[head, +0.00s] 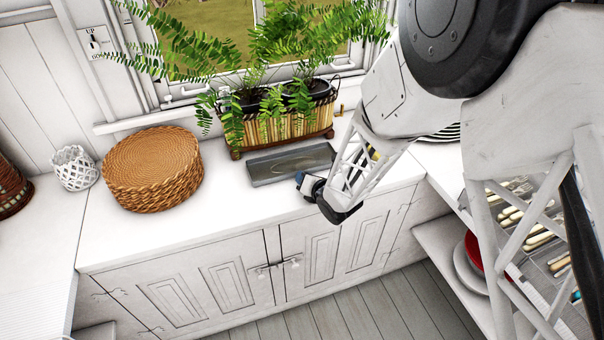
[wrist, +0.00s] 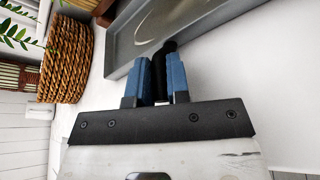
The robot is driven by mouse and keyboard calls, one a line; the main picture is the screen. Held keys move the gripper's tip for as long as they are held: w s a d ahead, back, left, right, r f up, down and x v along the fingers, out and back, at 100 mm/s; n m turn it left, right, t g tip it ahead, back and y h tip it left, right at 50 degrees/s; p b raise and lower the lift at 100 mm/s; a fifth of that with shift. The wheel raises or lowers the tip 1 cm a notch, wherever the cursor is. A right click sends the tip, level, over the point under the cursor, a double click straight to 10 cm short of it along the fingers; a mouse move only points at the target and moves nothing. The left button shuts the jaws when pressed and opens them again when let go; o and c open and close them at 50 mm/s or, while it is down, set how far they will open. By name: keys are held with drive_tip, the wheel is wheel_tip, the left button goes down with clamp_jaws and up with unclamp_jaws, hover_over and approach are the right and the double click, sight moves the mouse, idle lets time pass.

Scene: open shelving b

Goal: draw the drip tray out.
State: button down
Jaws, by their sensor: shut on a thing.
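The drip tray (head: 290,164) is a shallow grey rectangular tray lying on the white counter, just in front of the planter. It also fills the top of the wrist view (wrist: 190,18). My gripper (head: 303,181) is at the tray's near edge, toward its right end. In the wrist view its two blue fingers (wrist: 161,75) are closed around a short black piece (wrist: 159,62) at the tray's near wall, which looks like its handle. My wrist hides part of the counter beside the tray's right end in the head view.
A slatted planter box (head: 285,124) with ferns stands right behind the tray. A round wicker basket (head: 152,165) and a white lattice holder (head: 74,168) stand to the left. The counter (head: 235,212) in front of the tray is clear up to its front edge, above cabinet doors.

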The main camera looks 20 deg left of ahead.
drive_tip(key=shift+s+d, duration=1.05)
drive_tip(key=shift+d, duration=0.05)
drive_tip(key=c, duration=1)
unclamp_jaws()
drive_tip(key=shift+s+d, duration=0.1)
drive_tip(key=shift+d, duration=0.05)
drive_tip(key=shift+v, duration=3.7)
drive_tip(key=shift+r, duration=0.15)
